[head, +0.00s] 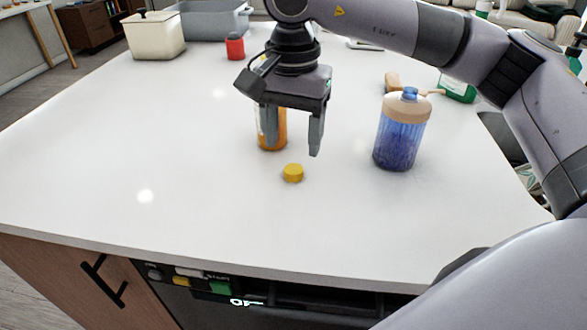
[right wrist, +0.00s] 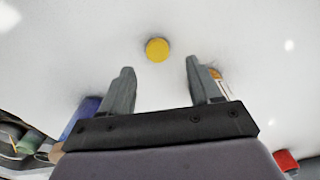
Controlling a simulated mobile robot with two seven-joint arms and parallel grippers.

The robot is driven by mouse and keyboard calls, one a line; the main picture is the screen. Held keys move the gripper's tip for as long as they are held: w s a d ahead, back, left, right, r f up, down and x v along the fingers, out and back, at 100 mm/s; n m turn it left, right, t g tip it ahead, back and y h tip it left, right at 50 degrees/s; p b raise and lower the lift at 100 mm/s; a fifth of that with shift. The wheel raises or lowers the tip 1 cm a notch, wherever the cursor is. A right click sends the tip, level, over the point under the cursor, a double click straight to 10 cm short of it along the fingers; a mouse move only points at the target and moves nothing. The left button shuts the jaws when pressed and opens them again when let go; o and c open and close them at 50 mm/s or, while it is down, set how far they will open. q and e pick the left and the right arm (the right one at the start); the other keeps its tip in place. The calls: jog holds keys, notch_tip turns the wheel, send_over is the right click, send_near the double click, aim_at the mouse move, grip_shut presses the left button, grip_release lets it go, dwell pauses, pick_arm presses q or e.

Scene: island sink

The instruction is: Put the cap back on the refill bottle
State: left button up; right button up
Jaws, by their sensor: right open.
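A small round yellow cap (head: 293,173) lies on the white countertop, and it also shows in the right wrist view (right wrist: 157,50) ahead of the fingertips. An amber bottle (head: 272,132) stands upright behind my right gripper, which hides its top; a sliver of it shows in the right wrist view (right wrist: 216,76). My right gripper (head: 294,146) is open and empty, pointing down above the counter, near the cap and not touching it. My left gripper is in neither view.
A blue pump bottle (head: 399,140) with a beige top stands to the right. A red container (head: 235,46), a cream canister (head: 154,36) and a grey bin (head: 213,22) stand at the back left. The countertop (head: 130,150) is clear at left and front.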

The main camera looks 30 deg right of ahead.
aim_at(295, 168)
notch_tip(295, 168, down, 5)
jog(key=shift+s+d+r, duration=0.1)
jog(key=shift+s, duration=0.05)
jog(key=c, duration=1.1)
